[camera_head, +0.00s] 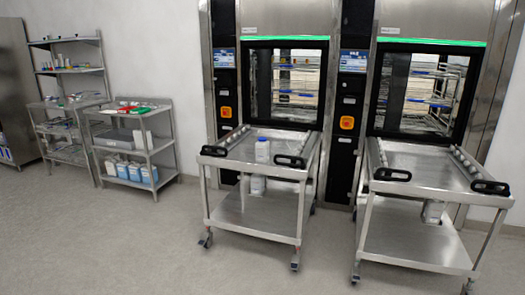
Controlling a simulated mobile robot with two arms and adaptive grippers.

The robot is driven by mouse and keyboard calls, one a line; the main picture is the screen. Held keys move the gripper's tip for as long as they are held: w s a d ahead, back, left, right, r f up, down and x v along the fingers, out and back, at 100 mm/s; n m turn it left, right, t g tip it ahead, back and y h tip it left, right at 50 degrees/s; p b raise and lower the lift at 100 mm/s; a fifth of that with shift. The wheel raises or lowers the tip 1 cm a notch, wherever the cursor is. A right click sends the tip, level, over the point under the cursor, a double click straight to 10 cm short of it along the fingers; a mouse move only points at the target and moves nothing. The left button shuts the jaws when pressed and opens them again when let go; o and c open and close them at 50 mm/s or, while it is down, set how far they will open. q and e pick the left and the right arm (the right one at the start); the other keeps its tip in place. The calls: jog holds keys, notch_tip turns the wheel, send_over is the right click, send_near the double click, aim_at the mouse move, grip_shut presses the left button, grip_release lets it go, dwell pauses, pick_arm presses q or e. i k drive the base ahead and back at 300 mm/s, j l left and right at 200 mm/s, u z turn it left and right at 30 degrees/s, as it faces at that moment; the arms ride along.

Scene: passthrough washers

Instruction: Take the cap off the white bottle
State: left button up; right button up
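Neither of my grippers shows in this view.
Two washers with glass doors stand behind the trolleys. A loaded shelf cart (160,150) stands at left. The grey floor (110,245) in front is clear.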

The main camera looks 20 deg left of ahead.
aim_at(261, 149)
jog(key=i+j+u, duration=0.1)
jog(key=i+j, duration=0.15)
jog(key=i, duration=0.25)
jog(key=i+j+u, duration=0.1)
jog(key=i, duration=0.45)
jog(key=i+j+u, duration=0.1)
jog(key=i+j, duration=0.15)
jog(key=i, duration=0.25)
jog(key=i+j+u, duration=0.1)
jog(key=i, duration=0.45)
